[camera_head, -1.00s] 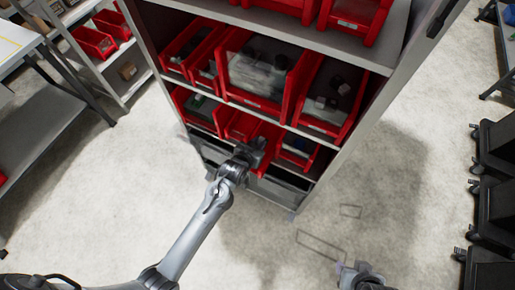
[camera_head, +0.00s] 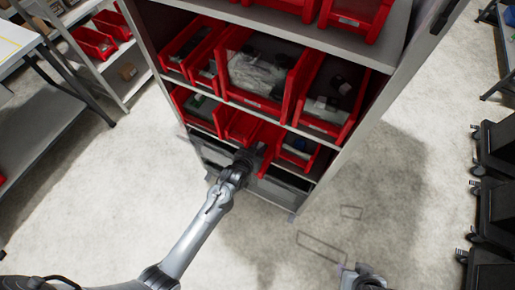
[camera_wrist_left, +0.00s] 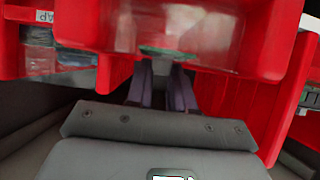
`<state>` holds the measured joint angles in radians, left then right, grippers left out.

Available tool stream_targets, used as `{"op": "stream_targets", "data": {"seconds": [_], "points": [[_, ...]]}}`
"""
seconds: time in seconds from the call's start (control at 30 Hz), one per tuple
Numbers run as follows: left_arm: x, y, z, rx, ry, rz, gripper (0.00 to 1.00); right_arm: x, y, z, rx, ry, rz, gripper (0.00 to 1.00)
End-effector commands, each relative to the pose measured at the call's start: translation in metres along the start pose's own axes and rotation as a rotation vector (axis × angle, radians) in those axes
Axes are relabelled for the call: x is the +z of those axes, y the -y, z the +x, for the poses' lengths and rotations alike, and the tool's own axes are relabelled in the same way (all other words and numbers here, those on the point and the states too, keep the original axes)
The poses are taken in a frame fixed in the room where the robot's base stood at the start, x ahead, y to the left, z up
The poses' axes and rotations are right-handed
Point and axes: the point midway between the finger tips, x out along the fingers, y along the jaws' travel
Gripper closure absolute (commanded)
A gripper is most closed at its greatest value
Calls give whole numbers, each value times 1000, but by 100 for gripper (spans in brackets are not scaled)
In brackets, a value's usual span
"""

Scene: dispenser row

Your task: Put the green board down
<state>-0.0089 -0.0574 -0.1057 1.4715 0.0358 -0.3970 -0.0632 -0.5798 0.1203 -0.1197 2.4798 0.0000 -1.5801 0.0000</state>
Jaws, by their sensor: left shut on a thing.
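My left gripper (camera_head: 256,158) is at the lower row of red bins, in front of the shelf. In the left wrist view its two dark fingers (camera_wrist_left: 163,82) point in under a red bin front (camera_wrist_left: 225,40) and are close together. A thin green strip, the green board (camera_wrist_left: 165,51), shows at the fingertips; most of it is hidden. The fingers are shut on it. In the head view the board is hidden by my wrist. My right gripper is at the bottom edge, only partly visible (camera_head: 362,277), and its fingers cannot be made out.
The shelf unit (camera_head: 392,45) holds several red bins, with larger ones (camera_head: 262,70) above the lower row. Grey bins (camera_head: 278,190) sit below. A side bin (camera_head: 297,150) is right of my left gripper. Open floor (camera_head: 120,190) lies left; black wheeled units (camera_head: 495,150) stand right.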

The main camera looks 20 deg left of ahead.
Motion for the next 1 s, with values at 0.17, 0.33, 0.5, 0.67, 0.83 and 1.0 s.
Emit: {"op": "stream_targets", "data": {"seconds": [0.17,0.33,0.5,0.67,0.83,1.0], "points": [[5,0,3,0,0,0,100,0,1,2,-3,-1,4,57],[7,0,4,0,0,0,100,1,1,2,-4,-1,5,57],[7,0,4,0,1,0,56,1,1,2,-4,-1,4,57],[7,0,4,0,1,0,52,1,1,2,-3,0,3,57],[6,0,3,0,0,0,52,1,0,2,1,0,-2,57],[-5,0,-3,0,-2,0,52,0,-1,-3,4,1,-5,57]]}}
